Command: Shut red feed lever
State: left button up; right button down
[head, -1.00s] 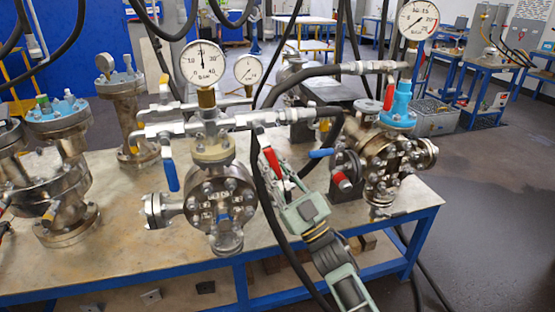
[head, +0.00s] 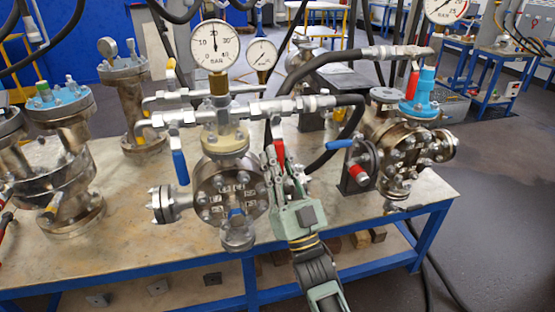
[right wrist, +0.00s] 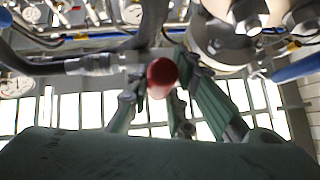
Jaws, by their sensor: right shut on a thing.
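The red feed lever (head: 279,152) hangs below the horizontal pipe, right of the middle flanged vessel (head: 232,190). My right gripper (head: 277,168) reaches up from below with its fingers around the lever, hiding its lower part. In the right wrist view, the red lever end (right wrist: 162,75) points at the camera. It sits between the green fingers of my right gripper (right wrist: 166,100), which is shut on it. My left gripper is not in view.
A blue lever (head: 180,166) hangs left of the vessel. Another blue lever (head: 340,145) and a red-capped fitting (head: 357,173) are to the right. A black hose (head: 335,75) arches behind the gripper. The front table edge (head: 370,235) is mostly clear.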

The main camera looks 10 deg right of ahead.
jog(key=c, duration=1.6)
grip_release()
jog(key=shift+o, duration=0.2)
jog(key=shift+s+f, duration=0.1)
jog(key=v, duration=1.1)
jog(key=shift+s+f, duration=0.25)
jog(key=shift+f, duration=0.05)
jog(key=shift+d, duration=0.1)
